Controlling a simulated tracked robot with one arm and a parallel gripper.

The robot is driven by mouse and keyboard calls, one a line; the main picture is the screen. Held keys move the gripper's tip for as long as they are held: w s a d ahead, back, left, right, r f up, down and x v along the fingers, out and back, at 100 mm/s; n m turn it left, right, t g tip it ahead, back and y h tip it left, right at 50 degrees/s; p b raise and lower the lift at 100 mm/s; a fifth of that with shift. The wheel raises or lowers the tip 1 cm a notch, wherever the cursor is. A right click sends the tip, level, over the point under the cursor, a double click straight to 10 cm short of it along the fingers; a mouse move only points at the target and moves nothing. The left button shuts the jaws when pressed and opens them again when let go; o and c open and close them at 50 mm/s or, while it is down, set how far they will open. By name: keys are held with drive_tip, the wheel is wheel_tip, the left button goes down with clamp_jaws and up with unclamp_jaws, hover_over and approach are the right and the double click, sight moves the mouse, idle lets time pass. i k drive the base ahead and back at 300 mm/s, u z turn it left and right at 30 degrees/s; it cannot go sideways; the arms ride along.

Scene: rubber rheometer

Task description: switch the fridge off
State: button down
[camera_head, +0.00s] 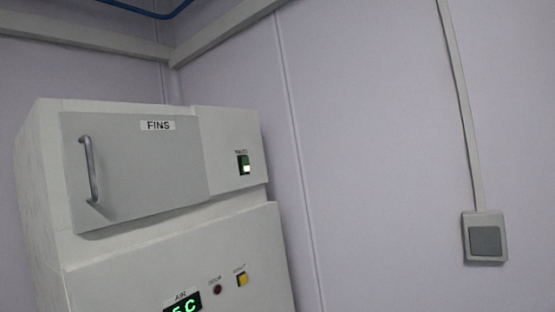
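A white cabinet (235,232), which looks like the fridge, stands at the left of the head camera view, tilted in the picture. Its upper grey door (150,180) has a handle on the left and a label reading "FINS". Right of the door is a small rocker switch (244,165) with a lit green-white face and a label above it too small to read surely. Below are a green lit display (184,305), partly cut off, a dark red round lamp (217,289) and a yellow button (242,279). My gripper is not in view.
A grey square wall switch (485,240) sits on the pale panelled wall at the right, under a vertical conduit (462,100). A blue pipe or cable (150,14) runs at the top left. The wall between cabinet and wall switch is bare.

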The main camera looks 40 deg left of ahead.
sight(245, 164)
drive_tip(key=u, duration=0.35)
drive_tip(key=i, duration=1.1)
drive_tip(key=u, duration=0.5)
